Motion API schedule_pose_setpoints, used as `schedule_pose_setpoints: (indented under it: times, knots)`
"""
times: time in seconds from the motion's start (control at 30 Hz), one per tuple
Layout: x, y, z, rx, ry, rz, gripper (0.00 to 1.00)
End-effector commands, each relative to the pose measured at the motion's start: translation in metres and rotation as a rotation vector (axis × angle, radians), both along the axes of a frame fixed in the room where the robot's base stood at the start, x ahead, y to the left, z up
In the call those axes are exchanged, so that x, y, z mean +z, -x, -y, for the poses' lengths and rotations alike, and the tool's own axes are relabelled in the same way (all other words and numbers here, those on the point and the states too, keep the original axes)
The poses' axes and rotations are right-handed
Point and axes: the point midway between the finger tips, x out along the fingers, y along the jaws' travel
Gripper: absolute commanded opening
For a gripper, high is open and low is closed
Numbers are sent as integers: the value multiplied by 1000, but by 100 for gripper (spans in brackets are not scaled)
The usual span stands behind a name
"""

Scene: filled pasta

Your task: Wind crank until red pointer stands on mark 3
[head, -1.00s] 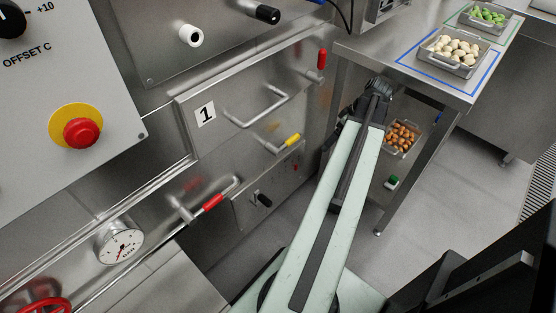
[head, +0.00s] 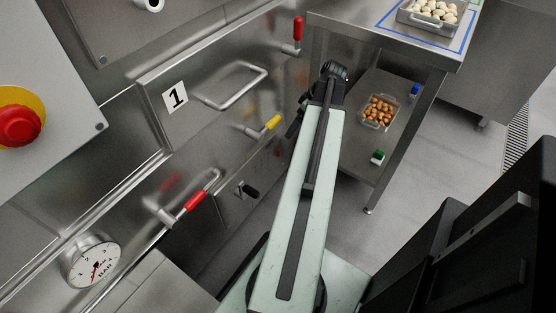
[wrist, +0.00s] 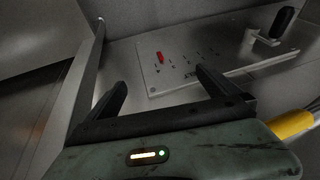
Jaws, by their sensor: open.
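The crank shows in the wrist view at upper right, with a black grip (wrist: 283,22) on a bent metal arm (wrist: 262,39). To its left is a pale scale plate (wrist: 185,72) with a row of small marks, too small to read surely. The red pointer (wrist: 160,57) stands near the plate's left end. In the head view the black crank grip (head: 250,190) is low on the steel front, left of my arm. My gripper (wrist: 162,79) is open and empty, its fingers apart in front of the plate, clear of the crank.
A yellow handle (head: 272,122) and a red lever (head: 194,201) project from the front near the crank. A drawer marked 1 (head: 176,97) is above. A steel table (head: 380,45) with a lower shelf stands right of my arm. Open floor (head: 400,215) lies at right.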

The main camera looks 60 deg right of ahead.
Motion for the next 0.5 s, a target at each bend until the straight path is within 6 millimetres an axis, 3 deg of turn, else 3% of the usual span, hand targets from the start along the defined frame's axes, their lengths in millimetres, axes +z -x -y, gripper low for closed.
schedule_pose_setpoints:
  times: [0.03, 0.1, 0.5]
  knots:
    - [-19, -4, -3, 2, 1, 0, 100]
    - [-25, -8, -5, 2, 1, 0, 100]
    - [-24, -11, -6, 2, 1, 0, 100]
